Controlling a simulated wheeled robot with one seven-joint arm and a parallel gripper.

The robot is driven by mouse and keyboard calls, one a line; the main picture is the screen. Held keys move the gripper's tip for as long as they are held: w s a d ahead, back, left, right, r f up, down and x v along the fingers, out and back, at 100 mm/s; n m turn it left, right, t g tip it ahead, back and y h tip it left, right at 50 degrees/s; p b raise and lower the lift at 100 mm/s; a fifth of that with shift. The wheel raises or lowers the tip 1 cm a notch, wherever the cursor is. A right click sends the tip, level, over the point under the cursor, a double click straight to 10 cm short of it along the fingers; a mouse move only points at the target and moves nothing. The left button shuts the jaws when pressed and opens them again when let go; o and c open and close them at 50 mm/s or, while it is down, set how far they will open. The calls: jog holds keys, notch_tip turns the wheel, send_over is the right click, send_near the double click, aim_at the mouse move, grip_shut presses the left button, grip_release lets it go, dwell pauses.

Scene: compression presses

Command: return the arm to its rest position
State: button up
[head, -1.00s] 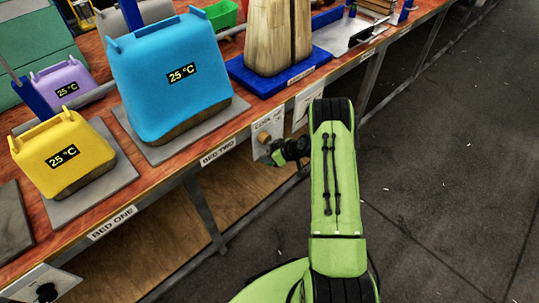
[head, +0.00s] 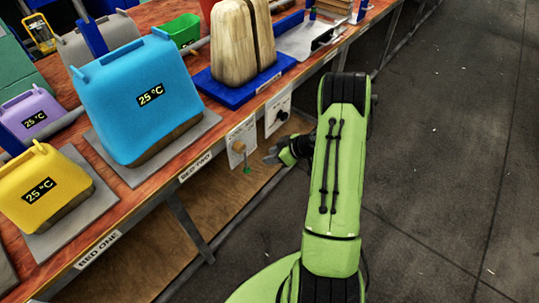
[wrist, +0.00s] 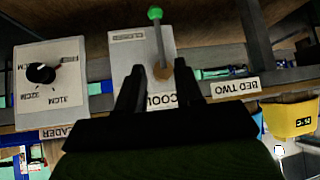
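My green arm (head: 335,170) reaches forward from the bottom of the head view, beside the bench front. My gripper (head: 270,157) points left toward a white lever panel (head: 240,132) labelled COOL, with a gap between them. The lever's wooden pivot and green tip (head: 247,170) show, with the tip hanging down. In the wrist view, which is upside down, the two dark fingers of my gripper (wrist: 158,70) are apart with nothing between them. The lever (wrist: 160,40) shows beyond the fingertips, apart from them.
A dial panel (head: 278,110) is mounted beside the lever panel. The bench (head: 150,190) bears a blue press cover (head: 140,100), a yellow one (head: 45,190) and a purple one (head: 35,118), each reading 25 °C. The dark floor (head: 440,170) to the right is clear.

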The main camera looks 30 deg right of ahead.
jog(key=s+a+r+g+h+p, duration=0.15)
jog(key=a+r, duration=0.25)
jog(key=r, duration=0.4)
jog(key=s+a+r+p, duration=0.2)
jog(key=a+r, duration=0.2)
jog(key=r, duration=0.4)
jog(key=s+a+r+g+p, duration=0.15)
jog(key=a+r, duration=0.25)
jog(key=r, duration=0.4)
jog(key=s+a+r+m+h+p, duration=0.1)
jog(key=s+a+r+m+p, duration=0.1)
jog(key=s+r, duration=0.4)
jog(key=s+a+r+m+t+h+p, duration=0.1)
jog(key=s+r+m, duration=0.3)
jog(key=s, duration=1)
notch_tip(320, 180, up, 2)
jog(key=shift+a+r+h+p, duration=0.2)
jog(key=shift+a+h+p, duration=0.45)
jog(key=shift+p, duration=0.1)
